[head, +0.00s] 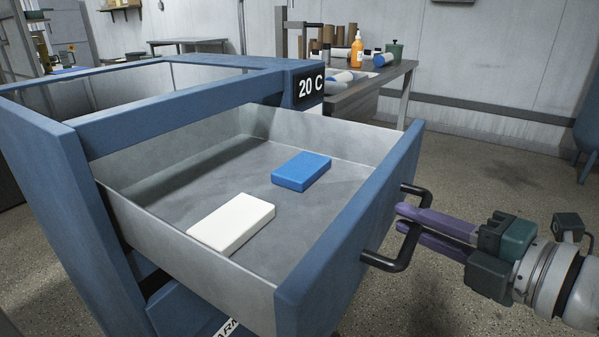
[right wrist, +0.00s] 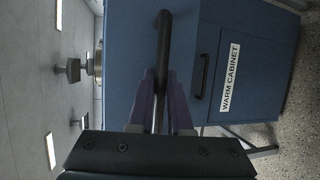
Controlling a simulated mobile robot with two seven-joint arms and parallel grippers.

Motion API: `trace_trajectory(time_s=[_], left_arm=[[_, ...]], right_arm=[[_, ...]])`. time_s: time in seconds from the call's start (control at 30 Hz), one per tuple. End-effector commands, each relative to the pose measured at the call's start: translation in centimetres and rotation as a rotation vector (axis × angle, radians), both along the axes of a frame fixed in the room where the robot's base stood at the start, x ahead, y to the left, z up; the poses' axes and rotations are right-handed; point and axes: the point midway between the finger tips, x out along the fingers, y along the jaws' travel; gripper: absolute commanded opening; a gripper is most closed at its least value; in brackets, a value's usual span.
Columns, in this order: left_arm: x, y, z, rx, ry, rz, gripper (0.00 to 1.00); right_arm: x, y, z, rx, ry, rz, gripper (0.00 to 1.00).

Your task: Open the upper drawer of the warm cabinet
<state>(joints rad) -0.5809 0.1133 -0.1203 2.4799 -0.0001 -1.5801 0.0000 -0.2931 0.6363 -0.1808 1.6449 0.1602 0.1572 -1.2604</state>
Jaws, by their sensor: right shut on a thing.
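The blue warm cabinet (head: 85,190) stands at left in the head view with its upper drawer (head: 350,225) pulled well out. A white block (head: 232,222) and a blue block (head: 301,170) lie apart on the drawer's grey floor. My right gripper (head: 402,217) is shut on the drawer's black handle (head: 405,250), its purple fingers reaching it from the right. The right wrist view also shows the handle (right wrist: 163,45) between the fingertips. A "WARM CABINET" label (right wrist: 230,78) shows there on the cabinet front. My left gripper is not in view.
A "20 C" sign (head: 310,87) sits on the cabinet's top corner. A lower drawer handle (right wrist: 201,76) shows in the right wrist view. A side table (head: 375,85) with bottles and rolls stands behind the drawer. Floor (head: 480,165) is clear at right.

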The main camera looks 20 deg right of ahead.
Motion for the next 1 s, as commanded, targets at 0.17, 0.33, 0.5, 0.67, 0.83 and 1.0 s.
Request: trace_trajectory(time_s=[0.17,0.33,0.5,0.67,0.83,1.0], left_arm=[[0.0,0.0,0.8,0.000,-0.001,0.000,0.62],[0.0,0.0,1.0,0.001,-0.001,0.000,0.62],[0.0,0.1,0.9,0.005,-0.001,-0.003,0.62],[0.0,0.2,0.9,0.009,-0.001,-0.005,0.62],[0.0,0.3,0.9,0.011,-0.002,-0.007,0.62],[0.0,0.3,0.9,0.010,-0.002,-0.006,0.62]], right_arm=[[-1.5,-1.2,0.2,0.001,-0.001,0.000,0.00],[-2.1,-1.6,0.1,0.001,-0.004,0.000,0.00],[-2.1,-1.7,0.1,0.001,-0.005,-0.001,0.00],[-2.1,-1.7,0.1,0.001,-0.004,-0.001,0.00],[-2.1,-1.7,0.1,0.001,-0.004,-0.001,0.31],[-2.1,-1.7,0.0,0.001,-0.003,-0.001,0.47]])
